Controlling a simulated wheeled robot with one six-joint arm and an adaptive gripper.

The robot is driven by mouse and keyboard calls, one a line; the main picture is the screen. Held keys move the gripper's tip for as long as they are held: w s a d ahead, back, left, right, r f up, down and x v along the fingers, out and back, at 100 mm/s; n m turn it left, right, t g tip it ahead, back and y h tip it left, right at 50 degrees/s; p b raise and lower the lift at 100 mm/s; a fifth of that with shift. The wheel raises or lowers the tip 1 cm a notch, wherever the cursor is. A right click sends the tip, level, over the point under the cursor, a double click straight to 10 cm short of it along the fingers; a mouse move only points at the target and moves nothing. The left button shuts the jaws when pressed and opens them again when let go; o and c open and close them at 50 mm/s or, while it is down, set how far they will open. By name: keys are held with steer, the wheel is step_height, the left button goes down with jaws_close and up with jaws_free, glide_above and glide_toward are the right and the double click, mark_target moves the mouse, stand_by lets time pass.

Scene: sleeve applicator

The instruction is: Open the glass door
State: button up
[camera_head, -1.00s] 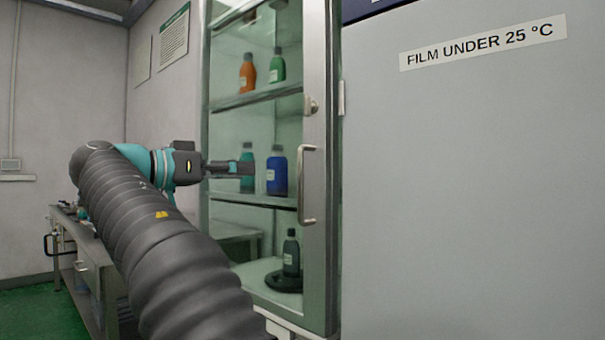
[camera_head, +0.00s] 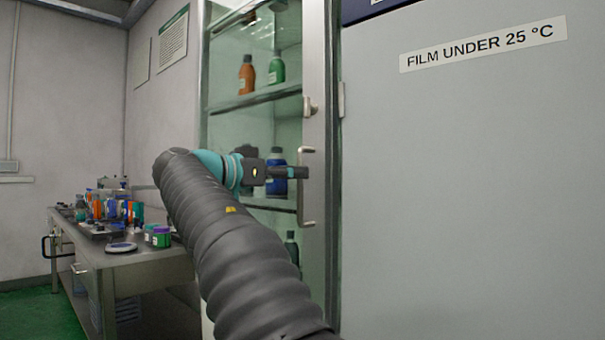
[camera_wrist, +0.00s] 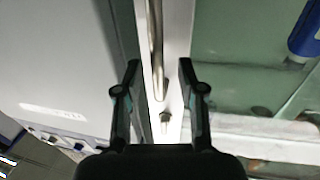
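The glass door (camera_head: 316,120) has a metal frame and looks closed on the cabinet. Its vertical bar handle (camera_head: 301,205) is on the right side of the frame, with its middle hidden by my gripper (camera_head: 300,172). In the wrist view my gripper (camera_wrist: 158,72) is open. The handle (camera_wrist: 155,45) lies in line with the gap between its two fingers, with space on both sides. I cannot tell whether the fingertips reach past the bar.
Bottles, such as an orange bottle (camera_head: 247,76) and a blue bottle (camera_head: 276,172), stand on shelves behind the glass. A large grey panel (camera_head: 470,200) is on the right. A metal bench (camera_head: 140,262) with several small items stands on the left.

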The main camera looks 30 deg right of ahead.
steer(key=shift+w+d, duration=0.2)
steer(key=shift+d, duration=0.9)
